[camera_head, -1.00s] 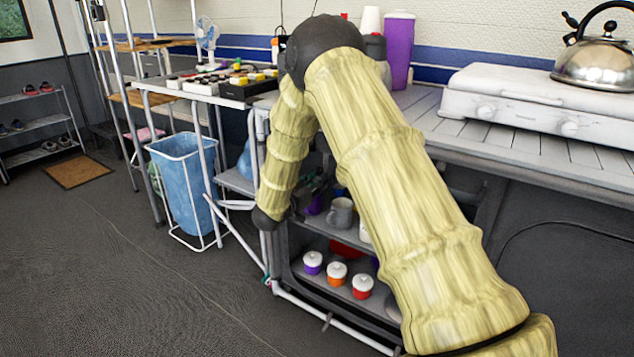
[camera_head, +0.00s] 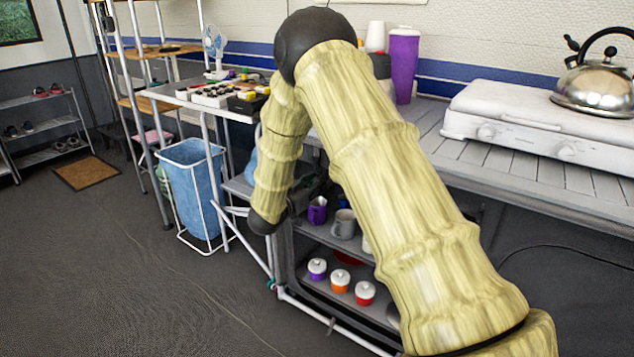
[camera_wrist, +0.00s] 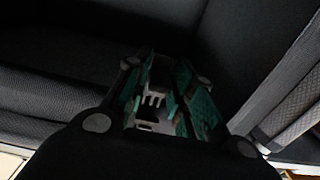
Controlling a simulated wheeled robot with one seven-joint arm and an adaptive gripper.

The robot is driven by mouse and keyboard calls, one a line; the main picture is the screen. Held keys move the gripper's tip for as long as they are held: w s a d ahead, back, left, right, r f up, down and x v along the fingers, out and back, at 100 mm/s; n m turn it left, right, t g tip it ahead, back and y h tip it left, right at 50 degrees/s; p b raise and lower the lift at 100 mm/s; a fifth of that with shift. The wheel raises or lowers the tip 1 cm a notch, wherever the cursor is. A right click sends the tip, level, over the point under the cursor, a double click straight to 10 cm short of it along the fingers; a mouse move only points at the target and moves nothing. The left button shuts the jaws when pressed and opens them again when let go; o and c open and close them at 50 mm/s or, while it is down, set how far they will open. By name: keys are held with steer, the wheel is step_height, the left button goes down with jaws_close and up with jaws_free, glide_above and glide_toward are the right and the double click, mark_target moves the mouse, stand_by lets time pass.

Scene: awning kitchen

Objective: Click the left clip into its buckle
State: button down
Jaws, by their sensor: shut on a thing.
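In the wrist view my gripper (camera_wrist: 165,97), with teal finger pads, is shut on a small grey pronged piece (camera_wrist: 153,100) that looks like the left clip. Its prongs show between the fingers. Dark cloth or webbing surrounds the fingers. I cannot make out the buckle, nor whether the clip touches it. In the head view my bamboo-like arm reaches over the low shelf, and the gripper is hidden.
A shelf holds a grey mug (camera_head: 344,224) and lidded jars (camera_head: 340,279). A blue bin (camera_head: 193,190) stands to the left. A white stove (camera_head: 530,110) with a kettle (camera_head: 597,85) is on the counter at right. The floor at left is open.

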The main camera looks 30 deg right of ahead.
steer(key=shift+f, duration=0.1)
steer(key=c, duration=1.4)
jaws_free()
steer(key=shift+o, duration=0.2)
steer(key=v, duration=1.2)
steer(key=shift+f, duration=0.1)
